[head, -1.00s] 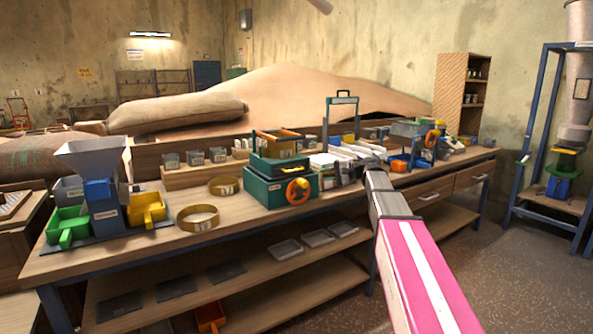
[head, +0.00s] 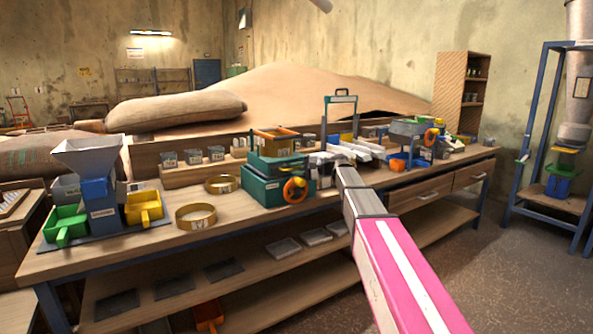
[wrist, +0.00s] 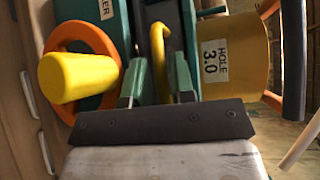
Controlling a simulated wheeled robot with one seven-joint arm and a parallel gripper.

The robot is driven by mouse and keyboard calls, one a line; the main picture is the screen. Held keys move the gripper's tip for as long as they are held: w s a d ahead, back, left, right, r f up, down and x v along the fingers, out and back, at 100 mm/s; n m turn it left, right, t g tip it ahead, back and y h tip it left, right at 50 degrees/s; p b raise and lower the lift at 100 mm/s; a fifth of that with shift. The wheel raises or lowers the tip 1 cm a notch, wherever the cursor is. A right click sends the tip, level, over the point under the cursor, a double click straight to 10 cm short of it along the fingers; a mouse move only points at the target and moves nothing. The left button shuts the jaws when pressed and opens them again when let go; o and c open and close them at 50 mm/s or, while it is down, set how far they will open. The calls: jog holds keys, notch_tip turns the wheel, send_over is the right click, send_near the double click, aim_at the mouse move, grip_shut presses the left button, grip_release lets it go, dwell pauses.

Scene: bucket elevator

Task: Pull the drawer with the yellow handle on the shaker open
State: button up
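The shaker (head: 262,190) is a dark green box on the bench in the head view, with an orange wheel (head: 295,189) at its front right. In the wrist view the wheel (wrist: 62,52) with its yellow knob is at left, beside part of the green shaker body (wrist: 118,30). The yellow handle (wrist: 157,45) is a bent bar at top centre. My gripper (wrist: 160,85) is open, its two green fingers on either side of the handle with gaps showing. Contact cannot be seen. In the head view my gripper (head: 328,150) is right of the shaker, small and partly unclear.
A yellow ring (wrist: 232,52) labelled "HOLE 3.0" is close on the right in the wrist view. Brass rings (head: 196,217) and a grey hopper (head: 90,158) stand left on the bench. A blue and orange device (head: 415,150) stands to the right.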

jog(key=shift+a, duration=0.1)
grip_shut()
jog(key=s+d, duration=0.7)
jog(key=s, duration=0.3)
jog(key=shift+s, duration=0.3)
grip_release()
jog(key=shift+w, duration=0.1)
jog(key=shift+d, duration=0.1)
jog(key=v, duration=1)
jog(key=shift+d, duration=0.35)
